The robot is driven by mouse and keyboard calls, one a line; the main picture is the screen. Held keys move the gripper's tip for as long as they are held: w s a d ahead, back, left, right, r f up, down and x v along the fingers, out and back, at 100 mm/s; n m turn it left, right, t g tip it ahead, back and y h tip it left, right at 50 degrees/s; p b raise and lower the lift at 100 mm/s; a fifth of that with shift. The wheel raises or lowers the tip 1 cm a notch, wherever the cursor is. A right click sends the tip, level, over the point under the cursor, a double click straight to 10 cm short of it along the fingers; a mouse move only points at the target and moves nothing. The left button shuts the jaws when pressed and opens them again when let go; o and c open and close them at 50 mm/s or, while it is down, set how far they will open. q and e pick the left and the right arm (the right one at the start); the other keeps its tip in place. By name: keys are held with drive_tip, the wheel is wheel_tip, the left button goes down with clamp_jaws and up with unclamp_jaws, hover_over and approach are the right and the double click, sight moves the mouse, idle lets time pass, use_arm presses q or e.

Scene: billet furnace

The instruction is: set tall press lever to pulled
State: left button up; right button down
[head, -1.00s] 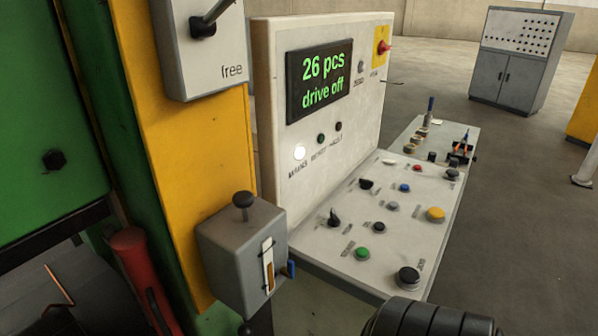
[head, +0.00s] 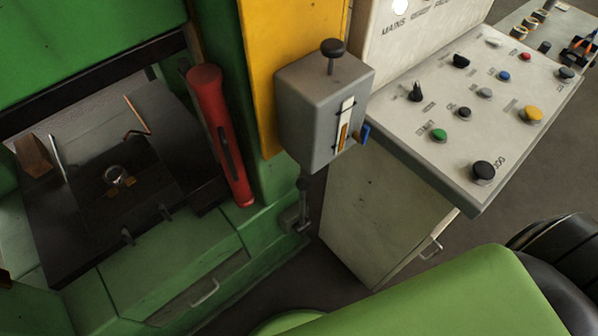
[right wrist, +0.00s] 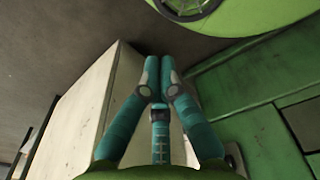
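No part in view is labelled as the tall press lever, so I cannot tell which it is. A grey box (head: 305,105) with an upright black knob (head: 332,48) on a thin stem stands at the press's yellow column. A dark rod (head: 303,185) runs below it to a grey bracket (head: 297,220). A red slotted upright part (head: 215,130) leans beside the press opening. My right gripper (right wrist: 160,62) has teal fingers with tips together, empty, in the right wrist view. It is not visible in the head view. My left gripper is not in view.
A slanted control panel (head: 440,125) with several buttons and knobs sits on a pale cabinet (head: 370,210) to the right. The press bed (head: 90,160) holds loose tools at left. Its green base (head: 200,270) has a drawer handle. Dark floor shows between press and cabinet.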

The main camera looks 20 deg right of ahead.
drive_tip(key=w+d+r+t+p, duration=0.1)
drive_tip(key=w+d+r+t, duration=0.2)
drive_tip(key=w+r, duration=0.8)
drive_tip(key=w+d+r+t+p, duration=0.1)
drive_tip(key=w+d+r+t, duration=0.45)
drive_tip(key=w, duration=0.95)
drive_tip(key=w+a+r+n+y, duration=0.1)
drive_tip(key=a+r, duration=0.4)
drive_tip(key=r, duration=0.7)
drive_tip(key=w+a+r+n+y, duration=0.2)
drive_tip(key=w+a+r+y, duration=0.2)
drive_tip(key=r, duration=0.8)
drive_tip(key=shift+w+a+p, duration=0.4)
drive_tip(key=shift+w+a, duration=0.15)
drive_tip(key=shift+a, duration=0.7)
drive_tip(key=shift+w, duration=0.1)
drive_tip(key=x, duration=0.9)
drive_tip(key=shift+w+a+f, duration=0.1)
drive_tip(key=shift+w+f, duration=0.1)
drive_tip(key=shift+f, duration=0.2)
